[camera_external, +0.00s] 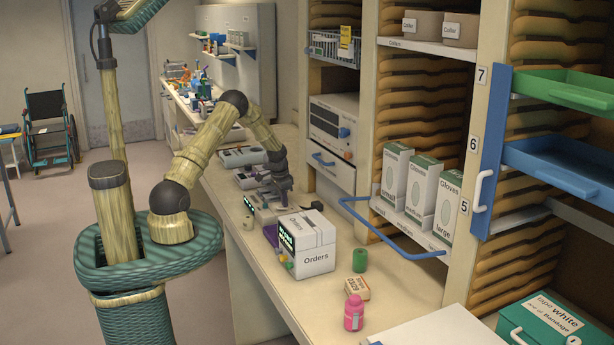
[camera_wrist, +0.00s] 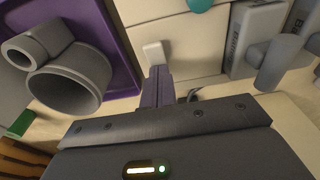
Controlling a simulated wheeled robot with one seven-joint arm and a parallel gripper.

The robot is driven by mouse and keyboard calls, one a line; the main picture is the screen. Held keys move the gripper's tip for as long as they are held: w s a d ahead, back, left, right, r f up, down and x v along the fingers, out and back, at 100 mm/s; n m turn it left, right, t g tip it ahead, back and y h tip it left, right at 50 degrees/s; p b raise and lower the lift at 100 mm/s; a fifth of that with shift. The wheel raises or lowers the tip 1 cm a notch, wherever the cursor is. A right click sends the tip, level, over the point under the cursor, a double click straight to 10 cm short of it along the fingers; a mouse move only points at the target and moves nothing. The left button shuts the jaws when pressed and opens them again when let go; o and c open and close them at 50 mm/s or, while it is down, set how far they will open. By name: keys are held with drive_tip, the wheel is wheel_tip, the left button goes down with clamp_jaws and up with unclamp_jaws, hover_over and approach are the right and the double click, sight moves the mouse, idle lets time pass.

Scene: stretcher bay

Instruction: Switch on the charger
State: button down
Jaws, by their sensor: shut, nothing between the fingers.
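My gripper (camera_external: 283,193) is low over the counter in the external view, at the far side of the white Orders box. In the wrist view its dark fingers (camera_wrist: 158,80) are together and hold nothing. Just beyond the fingertips, a small white switch-like tab (camera_wrist: 153,52) stands on a beige casing (camera_wrist: 190,45), which may be the charger. Contact between fingertips and tab cannot be told. Grey lettered blocks (camera_wrist: 258,35) are to the right of it. In the external view a device with a green display (camera_external: 252,204) is beside my gripper, partly hidden. The switch is not visible there.
A purple tray (camera_wrist: 112,35) with grey cylinders (camera_wrist: 70,80) lies left of the fingers. The Orders box (camera_external: 318,262), a pink bottle (camera_external: 353,312) and a green roll (camera_external: 360,260) stand nearer on the counter. A blue rail (camera_external: 385,238) juts from the shelving.

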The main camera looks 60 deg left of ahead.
drive_tip(key=shift+s+f, duration=0.3)
drive_tip(key=shift+s, duration=0.1)
drive_tip(key=shift+s+d, duration=0.1)
drive_tip(key=shift+s, duration=0.7)
wheel_tip(320, 180, up, 5)
drive_tip(key=shift+s+p, duration=0.1)
drive_tip(key=shift+p, duration=1.15)
wheel_tip(320, 180, up, 9)
drive_tip(key=s+b, duration=0.1)
drive_tip(key=b, duration=0.2)
drive_tip(key=shift+r, duration=0.2)
